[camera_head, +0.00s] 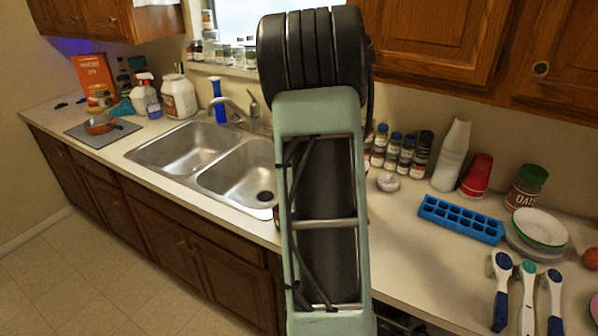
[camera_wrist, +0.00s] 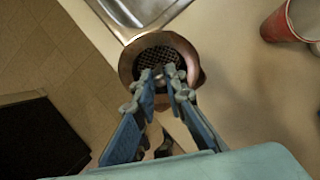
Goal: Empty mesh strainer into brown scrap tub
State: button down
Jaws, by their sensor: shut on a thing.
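In the wrist view, a round dark mesh strainer (camera_wrist: 152,57) shows at the top middle, inside or above a brown, round-rimmed tub (camera_wrist: 126,68). I cannot tell whether the mesh is in the tub or held over it. My gripper (camera_wrist: 160,76) has its blue-grey fingers converging at the near edge of the mesh, shut on what looks like the strainer's edge. The fingertips partly hide the grip and the near side of the tub. Any contents of the mesh are too dark to tell. In the head view, my arm hides the gripper and strainer.
A double steel sink (camera_head: 175,147) lies to the left. A cutting board (camera_head: 88,138) lies far left.

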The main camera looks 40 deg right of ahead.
jog(key=shift+s+f+t, duration=0.1)
jog(key=shift+s+t, duration=0.15)
jog(key=shift+t, duration=0.55)
jog(key=shift+s+f+t, duration=0.1)
jog(key=shift+s+t, duration=0.15)
jog(key=shift+t, duration=0.55)
jog(key=shift+s+a+f+t, duration=0.15)
jog(key=shift+f+t, duration=0.15)
jog(key=shift+t, duration=0.7)
jog(key=shift+f+t, duration=0.15)
jog(key=shift+t, duration=0.15)
jog(key=shift+f+b, duration=0.1)
jog(key=shift+b, duration=0.65)
jog(key=t+b, duration=0.2)
jog(key=b, duration=0.4)
jog(key=f+t+b, duration=0.1)
jog(key=t+b, duration=0.1)
jog(key=b, duration=0.4)
jog(key=t+b, duration=0.2)
jog(key=b, duration=0.4)
jog(key=shift+s+f+h, duration=0.15)
jog(key=shift+s+h, duration=0.15)
jog(key=shift+h, duration=0.1)
jog(key=t+b, duration=0.1)
jog(key=b, duration=0.4)
jog(key=f+t+b, duration=0.1)
jog(key=t+b, duration=0.1)
jog(key=b, duration=0.4)
jog(key=shift+t, duration=0.3)
